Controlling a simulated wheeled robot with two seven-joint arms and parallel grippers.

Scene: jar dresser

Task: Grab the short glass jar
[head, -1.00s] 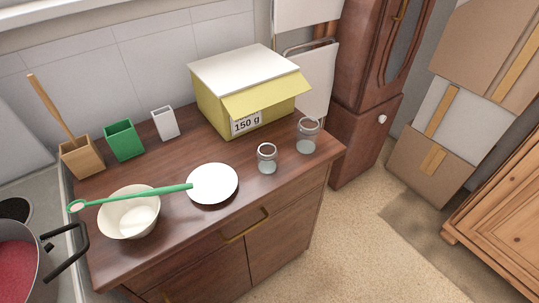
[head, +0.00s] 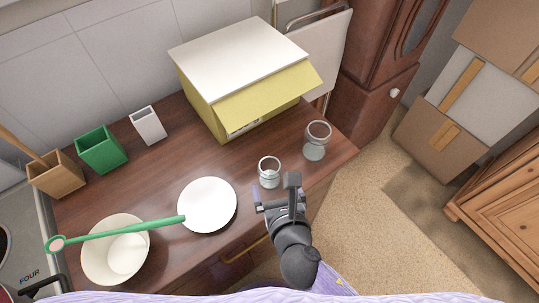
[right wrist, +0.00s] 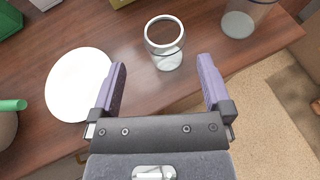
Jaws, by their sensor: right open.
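The short glass jar (head: 269,172) stands upright on the dresser top near its front edge, right of the white plate. A taller glass jar (head: 317,141) stands to its right and farther back. My right gripper (head: 275,190) is open and empty, just in front of the short jar. In the right wrist view the short jar (right wrist: 165,45) stands ahead of the spread purple fingers (right wrist: 161,85), roughly centred between them but beyond their tips. The taller jar (right wrist: 243,16) shows at the upper right. My left gripper is not in view.
A white plate (head: 207,204) lies left of the short jar. A bowl (head: 98,262) with a green-handled utensil (head: 140,230) across it is farther left. A yellow box (head: 245,75) stands behind. Green, white and wooden containers line the back left.

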